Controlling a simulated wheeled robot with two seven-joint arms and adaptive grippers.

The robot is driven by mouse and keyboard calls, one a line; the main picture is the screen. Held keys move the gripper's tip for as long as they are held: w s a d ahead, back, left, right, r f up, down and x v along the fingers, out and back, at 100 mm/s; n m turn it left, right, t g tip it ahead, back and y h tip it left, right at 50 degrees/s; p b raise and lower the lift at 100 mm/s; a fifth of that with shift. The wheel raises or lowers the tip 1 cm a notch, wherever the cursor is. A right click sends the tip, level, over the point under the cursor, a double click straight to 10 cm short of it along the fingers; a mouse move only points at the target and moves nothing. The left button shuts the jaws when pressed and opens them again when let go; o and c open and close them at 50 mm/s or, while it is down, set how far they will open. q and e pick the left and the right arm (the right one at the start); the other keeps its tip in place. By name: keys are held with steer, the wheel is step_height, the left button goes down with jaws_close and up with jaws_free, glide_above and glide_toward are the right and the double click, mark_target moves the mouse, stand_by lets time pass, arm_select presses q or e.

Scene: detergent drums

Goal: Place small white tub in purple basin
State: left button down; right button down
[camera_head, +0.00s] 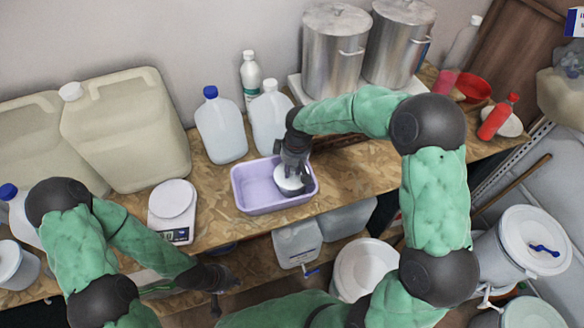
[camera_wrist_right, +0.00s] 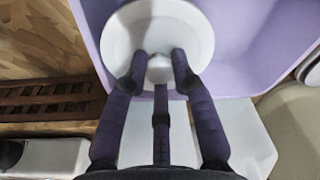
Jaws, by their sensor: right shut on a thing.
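The purple basin (camera_head: 262,208) sits on the wooden bench, and its lilac interior fills much of the right wrist view (camera_wrist_right: 250,40). The small white tub (camera_head: 290,186) is within the outline of the basin's right half. My right gripper (camera_head: 291,166) is over it, pointing down. I cannot tell whether the tub touches the basin floor. My left gripper (camera_head: 218,298) hangs low in front of the bench, away from the basin; its finger opening is unclear.
A white scale (camera_head: 173,200) stands left of the basin. Clear jugs (camera_head: 222,130) and a white bottle (camera_head: 250,75) stand behind it. Steel pots (camera_head: 333,55) are at the back right. A red bottle (camera_head: 497,117) is farther right. Bare bench lies right of the basin.

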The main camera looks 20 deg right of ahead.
steer(key=shift+f, duration=0.15)
steer(key=c, duration=1)
jaws_free()
steer(key=r, duration=0.8)
steer(key=s+r, duration=0.1)
steer(key=r, duration=0.3)
steer(key=shift+s+d+r+p, duration=0.1)
steer(key=shift+d+p, duration=0.3)
